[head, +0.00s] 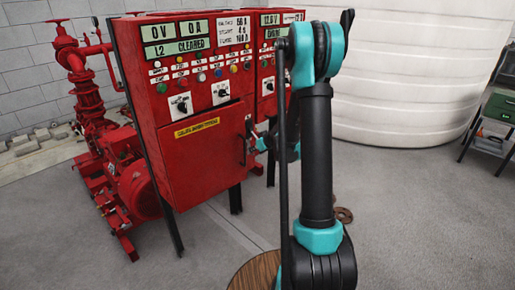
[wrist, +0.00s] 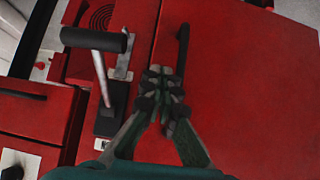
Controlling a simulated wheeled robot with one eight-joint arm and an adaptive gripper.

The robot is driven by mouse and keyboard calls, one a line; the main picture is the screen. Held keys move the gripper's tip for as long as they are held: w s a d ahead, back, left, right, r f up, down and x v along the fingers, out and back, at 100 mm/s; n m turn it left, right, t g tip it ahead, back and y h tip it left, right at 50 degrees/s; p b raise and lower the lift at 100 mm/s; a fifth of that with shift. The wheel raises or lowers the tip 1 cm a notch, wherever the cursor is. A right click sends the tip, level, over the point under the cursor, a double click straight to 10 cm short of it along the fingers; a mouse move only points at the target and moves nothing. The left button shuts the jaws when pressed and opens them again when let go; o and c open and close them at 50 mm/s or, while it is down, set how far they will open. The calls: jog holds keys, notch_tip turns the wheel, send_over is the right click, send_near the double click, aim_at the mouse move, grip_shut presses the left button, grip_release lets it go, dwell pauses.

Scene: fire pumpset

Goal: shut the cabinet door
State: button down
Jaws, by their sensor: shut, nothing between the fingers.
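The cabinet door (head: 205,155) is the red lower panel of the red control cabinet (head: 130,65), with a yellow label across its upper part. It looks flush or nearly flush with the cabinet; I cannot tell whether a small gap remains. Its black handle (head: 244,150) is on the right edge. In the wrist view the door (wrist: 245,95) fills the right side, and the handle (wrist: 183,48) stands just beyond my fingertips. My gripper (wrist: 164,80) is shut and empty in front of the door's handle edge. Whether it touches the door is unclear. In the head view my arm partly hides it.
A black-gripped lever (wrist: 95,40) sticks out left of my fingers in the wrist view. A red pump with pipes (head: 90,100) stands left of the cabinet. A large white tank (head: 410,70) is behind, and a green toolbox stand (head: 497,110) is far right.

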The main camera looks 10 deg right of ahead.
aim_at(241, 140)
jog(key=shift+w+a+r, duration=0.1)
jog(key=shift+w+a, duration=0.4)
jog(key=shift+w, duration=0.35)
jog(key=shift+w+a, duration=0.5)
jog(key=shift+w, duration=0.3)
jog(key=shift+n+g+y, duration=0.4)
jog(key=shift+n+y, duration=0.2)
jog(key=shift+n, duration=0.2)
jog(key=w, duration=0.1)
jog(key=w+a, duration=0.1)
jog(key=w, duration=0.1)
jog(key=w+a, duration=0.1)
jog(key=w, duration=0.1)
jog(key=shift+a+r, duration=0.1)
jog(key=shift+a, duration=0.15)
jog(key=shift+a, duration=0.1)
jog(key=shift+s, duration=0.1)
